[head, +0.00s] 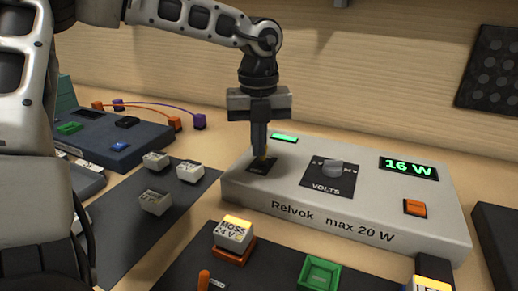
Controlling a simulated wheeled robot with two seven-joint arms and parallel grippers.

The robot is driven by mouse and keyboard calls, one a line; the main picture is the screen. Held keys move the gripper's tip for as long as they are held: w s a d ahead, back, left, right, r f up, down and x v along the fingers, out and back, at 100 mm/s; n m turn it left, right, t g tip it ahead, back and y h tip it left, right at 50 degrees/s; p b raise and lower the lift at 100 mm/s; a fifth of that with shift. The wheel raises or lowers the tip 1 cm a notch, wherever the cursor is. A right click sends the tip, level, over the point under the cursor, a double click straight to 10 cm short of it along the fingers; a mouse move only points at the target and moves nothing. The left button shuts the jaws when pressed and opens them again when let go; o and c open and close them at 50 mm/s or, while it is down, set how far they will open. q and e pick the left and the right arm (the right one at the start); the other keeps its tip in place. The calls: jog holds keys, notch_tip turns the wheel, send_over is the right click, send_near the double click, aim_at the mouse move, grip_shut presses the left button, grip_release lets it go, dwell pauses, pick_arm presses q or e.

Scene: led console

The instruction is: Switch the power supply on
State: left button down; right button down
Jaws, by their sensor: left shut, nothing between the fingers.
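The power supply (335,210) is a grey box labelled "Relvok max 20 W". Its display (409,168) glows green and reads "16 W". A green strip (285,138) is lit near its back left edge. A small black switch plate (260,168) is at the box's left end. My left gripper (262,152) points down, shut and empty, with its tips at this plate. The tips hide part of the switch, and I cannot tell whether they touch it. My right gripper is not in view.
An orange square (415,207) is on the supply's right. In front are a "MOSS 24 V" block (234,232), a green square frame (319,273) and an orange lever (204,279). Grey blocks (156,201) lie on a dark mat, left. A blue box (110,140) has cables behind it.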

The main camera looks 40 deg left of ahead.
pick_arm(q)
notch_tip(320, 180, up, 6)
jog(key=p, duration=0.3)
jog(key=shift+s+d+r, duration=0.15)
jog(key=shift+s+r, duration=0.1)
jog(key=shift+s, duration=0.1)
dwell(0.5)
